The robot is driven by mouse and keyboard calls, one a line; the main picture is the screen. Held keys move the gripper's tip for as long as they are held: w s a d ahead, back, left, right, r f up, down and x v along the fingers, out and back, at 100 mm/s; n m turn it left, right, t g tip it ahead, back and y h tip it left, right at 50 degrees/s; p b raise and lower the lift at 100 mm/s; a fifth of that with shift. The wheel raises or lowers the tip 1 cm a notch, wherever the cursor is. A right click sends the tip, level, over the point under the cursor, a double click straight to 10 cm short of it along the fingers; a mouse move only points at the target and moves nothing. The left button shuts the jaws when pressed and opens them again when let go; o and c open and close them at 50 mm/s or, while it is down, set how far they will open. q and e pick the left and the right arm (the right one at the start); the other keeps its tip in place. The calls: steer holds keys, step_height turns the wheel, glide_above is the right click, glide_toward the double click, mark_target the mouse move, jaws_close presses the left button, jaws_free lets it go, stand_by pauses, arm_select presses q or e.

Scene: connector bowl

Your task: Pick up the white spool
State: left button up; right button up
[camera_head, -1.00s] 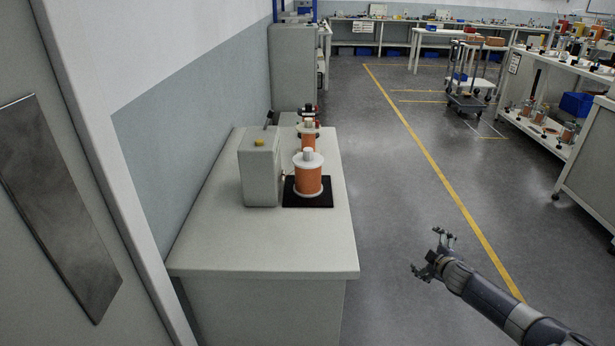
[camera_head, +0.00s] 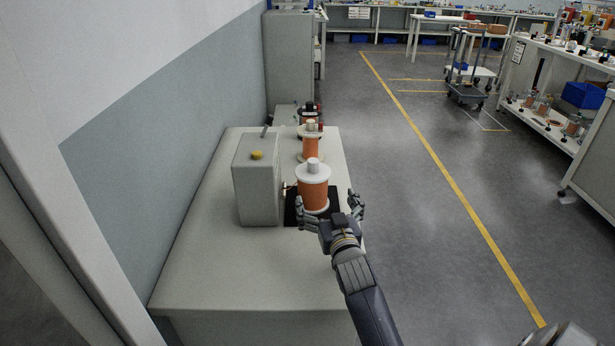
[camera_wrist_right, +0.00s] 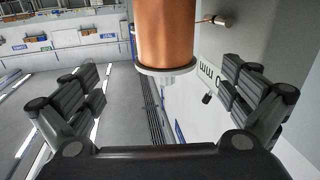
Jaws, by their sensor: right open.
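The white spool (camera_head: 313,190) has white end flanges and a copper-orange winding. It stands upright on a black mat (camera_head: 291,216) on the near part of the grey bench. My right gripper (camera_head: 331,202) is open, just in front of and slightly right of the spool, its fingers spread. In the right wrist view the spool's copper winding (camera_wrist_right: 166,30) and white flange (camera_wrist_right: 165,77) show ahead, between the lines of the two open fingers of the gripper (camera_wrist_right: 163,85). No finger clearly touches it. My left gripper is not in view.
A grey box-shaped machine (camera_head: 256,185) with a yellow button stands close left of the spool. A second, slimmer orange spool (camera_head: 311,147) stands behind. The bench top (camera_head: 235,270) is clear in front. Open floor (camera_head: 410,220) lies right.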

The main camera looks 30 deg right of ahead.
mark_target(317, 188)
steer(key=shift+w+a+f, duration=0.15)
steer(key=shift+w, duration=0.15)
steer(key=x, duration=0.4)
steer(key=shift+w, duration=0.45)
steer(key=shift+x, duration=0.9)
steer(key=x, duration=0.3)
steer(key=shift+f, duration=0.15)
steer(key=shift+w, duration=0.35)
steer(key=c, duration=2)
steer(key=shift+r, duration=0.3)
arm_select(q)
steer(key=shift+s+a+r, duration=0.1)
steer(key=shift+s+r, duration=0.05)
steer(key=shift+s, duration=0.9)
arm_select(e)
steer(key=shift+w, duration=0.1)
